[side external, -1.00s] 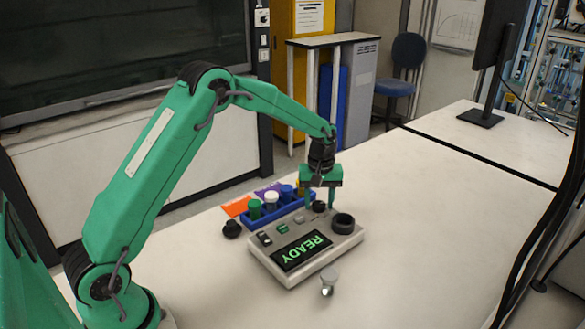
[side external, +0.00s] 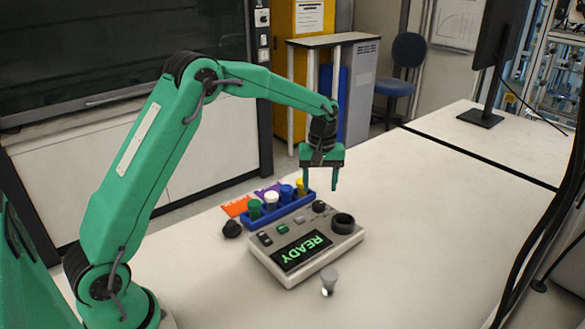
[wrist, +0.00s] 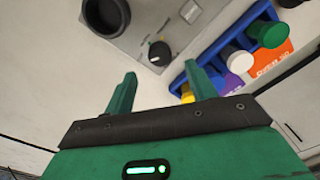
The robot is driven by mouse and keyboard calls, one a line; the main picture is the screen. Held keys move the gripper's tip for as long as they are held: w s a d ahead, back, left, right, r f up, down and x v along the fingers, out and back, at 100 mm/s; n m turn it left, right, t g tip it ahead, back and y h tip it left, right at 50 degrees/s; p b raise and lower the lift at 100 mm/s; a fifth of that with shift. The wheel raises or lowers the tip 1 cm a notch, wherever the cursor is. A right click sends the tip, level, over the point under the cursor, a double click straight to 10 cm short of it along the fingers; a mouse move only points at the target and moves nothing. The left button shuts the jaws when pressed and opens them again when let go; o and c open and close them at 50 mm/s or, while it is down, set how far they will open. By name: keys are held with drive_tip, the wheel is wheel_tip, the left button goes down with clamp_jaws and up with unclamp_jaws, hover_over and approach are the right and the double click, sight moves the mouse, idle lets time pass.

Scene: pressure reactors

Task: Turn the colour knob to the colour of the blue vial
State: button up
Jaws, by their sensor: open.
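The small black knob (side external: 319,206) sits on the grey console (side external: 286,280), beside a larger black ring. The blue vial (side external: 286,192) stands in the blue rack (side external: 248,222), between the white and yellow ones. In the wrist view a finger partly hides this area, and I cannot separate the blue vial from the rack. My gripper (side external: 321,185) is open and empty above the knob, clear of it; its fingers (wrist: 160,75) are apart.
The black ring (side external: 343,222) stands on the console right of the knob. Its screen (side external: 301,250) reads READY. A black knob-like object (side external: 232,229) lies left of the console, and a small clear-and-grey vial (side external: 329,280) stands in front.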

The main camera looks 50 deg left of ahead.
drive_tip(key=shift+r, duration=0.9)
drive_tip(key=shift+r, duration=0.1)
drive_tip(key=shift+s+r, duration=0.2)
drive_tip(key=shift+r, duration=0.05)
drive_tip(key=s+d+r+m+t, duration=0.3)
drive_tip(key=s+r+m, duration=0.2)
drive_tip(key=s+r, duration=0.8)
drive_tip(key=s+d+f+m+t, duration=0.1)
drive_tip(key=s+m, duration=0.1)
drive_tip(key=s, duration=0.7)
drive_tip(key=s+d+m+t, duration=0.1)
drive_tip(key=s+m, duration=0.2)
drive_tip(key=s, duration=0.5)
drive_tip(key=shift+s+f+t, duration=0.3)
drive_tip(key=shift+s+f, duration=0.05)
drive_tip(key=shift+f, duration=0.05)
